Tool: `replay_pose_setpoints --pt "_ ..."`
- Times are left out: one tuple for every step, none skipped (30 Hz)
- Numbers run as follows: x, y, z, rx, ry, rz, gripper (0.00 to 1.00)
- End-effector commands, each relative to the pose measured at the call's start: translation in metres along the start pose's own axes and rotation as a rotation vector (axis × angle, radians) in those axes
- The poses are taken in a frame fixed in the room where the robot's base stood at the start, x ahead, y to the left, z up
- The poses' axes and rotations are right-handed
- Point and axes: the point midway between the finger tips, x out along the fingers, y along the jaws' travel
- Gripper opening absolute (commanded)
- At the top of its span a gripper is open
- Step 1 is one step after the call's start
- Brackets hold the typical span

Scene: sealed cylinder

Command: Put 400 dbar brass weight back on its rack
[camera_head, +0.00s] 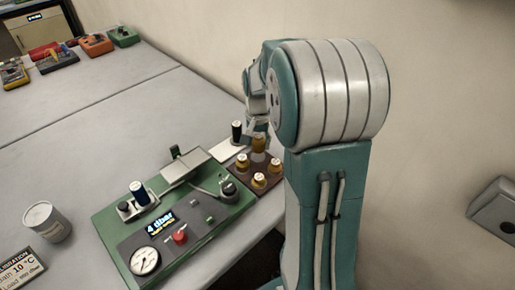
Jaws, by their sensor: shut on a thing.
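The brass weight (259,144) is in my gripper (258,132), at the upper part of the dark brown rack (240,170). I cannot tell whether its base touches the rack or hangs just above it. My gripper is shut on it, and my arm hides part of the fingers. Other brass weights with pale tops (259,180) stand on the rack, nearer the camera. The marks on the weights are too small to read.
A green test unit (110,221) with a gauge, red knob and "4 dbar" display stands left of the rack. A black-topped cylinder (236,132) stands close beside my gripper. A grey can (46,222) and a sign are at left.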

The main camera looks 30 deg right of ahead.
Motion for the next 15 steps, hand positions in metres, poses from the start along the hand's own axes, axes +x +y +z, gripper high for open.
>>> replay_pose_setpoints --pt "0.002 -0.001 -0.002 0.000 0.002 -0.001 0.00" --pt "0.003 -0.002 -0.003 0.000 0.002 -0.001 0.00" --pt "0.005 -0.002 -0.004 0.000 0.002 -0.001 0.00" --pt "0.007 -0.003 -0.006 0.000 0.002 -0.001 0.00" --pt "0.009 -0.004 -0.007 0.000 0.001 -0.001 0.00" --pt "0.014 -0.004 -0.008 0.000 0.000 0.000 0.00" --pt "0.019 -0.004 -0.007 0.000 -0.001 0.001 0.00" --pt "0.024 -0.004 -0.007 0.000 -0.001 0.001 0.00" --pt "0.030 -0.004 -0.007 0.000 -0.002 0.001 0.00" --pt "0.034 -0.004 -0.007 0.000 -0.001 0.000 0.00" --pt "0.037 -0.004 -0.007 0.000 0.000 0.000 0.00" --pt "0.039 -0.004 -0.007 0.000 0.000 0.000 0.00" --pt "0.040 -0.004 -0.007 0.000 0.001 -0.001 0.00" --pt "0.040 -0.004 -0.007 0.000 0.002 -0.001 0.00" --pt "0.039 -0.004 -0.007 0.000 0.003 -0.002 0.00"
